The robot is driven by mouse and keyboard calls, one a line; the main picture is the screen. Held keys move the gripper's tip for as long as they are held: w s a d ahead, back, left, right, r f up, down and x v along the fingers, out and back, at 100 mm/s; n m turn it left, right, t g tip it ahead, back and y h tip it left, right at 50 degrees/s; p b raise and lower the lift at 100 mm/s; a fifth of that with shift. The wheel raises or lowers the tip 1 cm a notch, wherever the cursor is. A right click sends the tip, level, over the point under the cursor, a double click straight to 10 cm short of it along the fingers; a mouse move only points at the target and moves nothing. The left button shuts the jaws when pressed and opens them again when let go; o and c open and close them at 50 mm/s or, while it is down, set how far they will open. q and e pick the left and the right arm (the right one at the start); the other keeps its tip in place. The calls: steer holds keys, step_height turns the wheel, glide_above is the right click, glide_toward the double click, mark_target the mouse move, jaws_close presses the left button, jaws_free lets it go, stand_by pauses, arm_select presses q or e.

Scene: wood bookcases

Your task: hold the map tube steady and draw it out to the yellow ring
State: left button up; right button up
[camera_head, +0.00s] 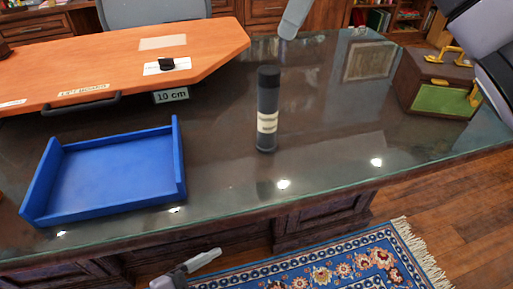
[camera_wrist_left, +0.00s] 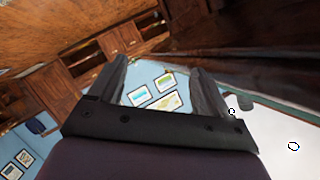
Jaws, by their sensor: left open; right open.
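The map tube (camera_head: 267,95) is a dark cylinder with a cream label band, standing upright on the glass-topped desk. A narrow seam shows near its top; no yellow ring can be made out. One grey finger of my right gripper (camera_head: 293,18) hangs at the top edge, behind and above the tube in the picture and apart from it; the rest is out of frame. In the left wrist view my left gripper (camera_wrist_left: 160,68) is open and empty, with only distant furniture and wall pictures between its fingers. The tube is not in that view.
A blue tray (camera_head: 115,170) lies left of the tube. A brown and green box (camera_head: 435,85) stands at right. The glass desk top (camera_head: 335,135) is clear around the tube.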

mark_target(263, 110)
arm_select(q)
steer(key=w+d+r+n+t, duration=0.1)
steer(key=w+r+n+t, duration=0.15)
steer(key=w+r, duration=0.45)
steer(key=w+d+r+n+t, duration=0.1)
steer(key=w+r+n+t, duration=0.15)
steer(key=r, duration=0.85)
steer(key=w+d+n+y, duration=0.1)
steer(key=w+n, duration=0.1)
steer(key=w, duration=0.2)
steer(key=w+d+r+n+t+y, duration=0.1)
steer(key=w+n, duration=0.1)
steer(key=w, duration=0.3)
steer(key=w+d+n+y, duration=0.2)
steer(key=w+n, duration=0.1)
steer(key=w, duration=0.1)
steer(key=shift+w+r+t, duration=0.4)
steer(key=shift+w+d+f, duration=0.2)
steer(key=shift+d+f, duration=0.15)
steer(key=shift+f, duration=0.15)
steer(key=shift+x, duration=3.4)
steer(key=shift+f, duration=0.1)
